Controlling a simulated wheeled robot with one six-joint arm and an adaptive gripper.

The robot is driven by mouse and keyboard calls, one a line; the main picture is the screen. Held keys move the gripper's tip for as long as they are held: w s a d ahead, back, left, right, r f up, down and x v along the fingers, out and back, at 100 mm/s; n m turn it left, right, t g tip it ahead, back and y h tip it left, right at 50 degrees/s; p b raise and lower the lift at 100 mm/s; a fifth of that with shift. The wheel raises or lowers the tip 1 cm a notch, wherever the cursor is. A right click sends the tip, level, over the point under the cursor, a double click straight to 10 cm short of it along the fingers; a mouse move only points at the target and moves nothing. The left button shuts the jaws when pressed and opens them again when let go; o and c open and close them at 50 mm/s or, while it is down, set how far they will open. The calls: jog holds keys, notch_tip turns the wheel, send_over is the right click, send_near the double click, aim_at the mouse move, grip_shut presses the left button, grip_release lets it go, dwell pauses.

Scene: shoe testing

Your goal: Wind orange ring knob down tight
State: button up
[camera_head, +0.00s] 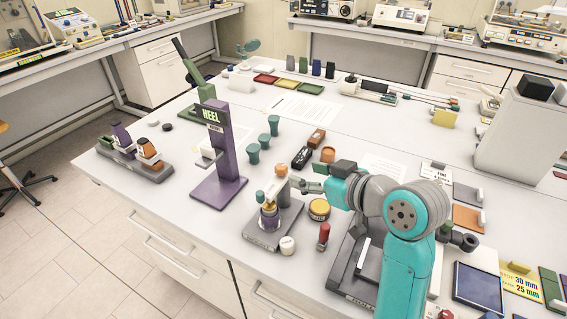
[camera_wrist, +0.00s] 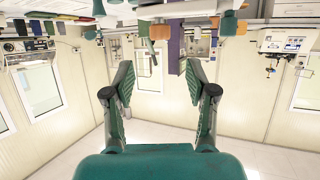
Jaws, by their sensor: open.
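A small fixture with a grey base (camera_head: 264,238) stands near the front edge of the bench, left of my arm. I cannot make out a ring shape. My gripper (camera_head: 296,184) is right beside these orange parts; contact cannot be told. In the wrist view my gripper (camera_wrist: 160,85) is open, its two dark green fingers wide apart with nothing between them. An orange piece (camera_wrist: 160,32) shows beyond the fingers, close to a purple post.
The purple HEEL stand (camera_head: 218,150) rises left of the fixture. A yellow-topped tin (camera_head: 319,209), a white jar (camera_head: 287,245) and a red-topped piece (camera_head: 324,235) stand close around it. Teal cups (camera_head: 253,153) stand behind.

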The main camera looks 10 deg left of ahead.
aim_at(282, 167)
jog(key=x, duration=1)
grip_shut()
